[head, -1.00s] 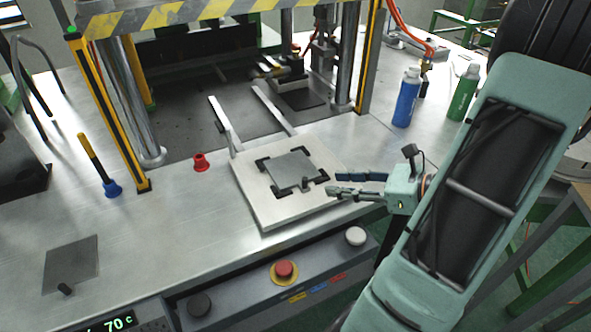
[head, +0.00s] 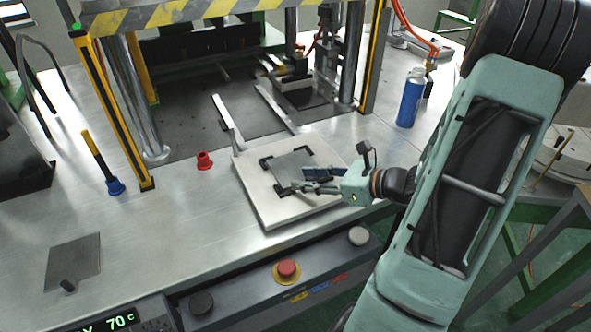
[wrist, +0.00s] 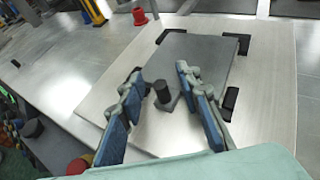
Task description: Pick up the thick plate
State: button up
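A dark grey square plate (head: 288,164) lies flat among black corner brackets on a pale square board. In the wrist view, the plate (wrist: 205,55) carries a short dark upright knob (wrist: 162,91) near its close edge. My gripper (head: 304,178) is over the plate's near right part. In the wrist view my gripper (wrist: 160,82) is open, with one finger on each side of the knob and a gap showing around it. Another grey plate with a knob (head: 74,262) lies on the table at front left; I cannot compare their thicknesses.
The pale board (head: 275,213) sits before the press opening, with two metal rails (head: 228,122) behind it. A red cup-like piece (head: 204,160) and a blue-based tool (head: 115,185) stand left. A blue bottle (head: 410,100) stands back right. A control panel (head: 245,285) runs along the front edge.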

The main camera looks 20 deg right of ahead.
jog(key=shift+c, duration=0.4)
grip_shut()
jog(key=shift+r, duration=0.1)
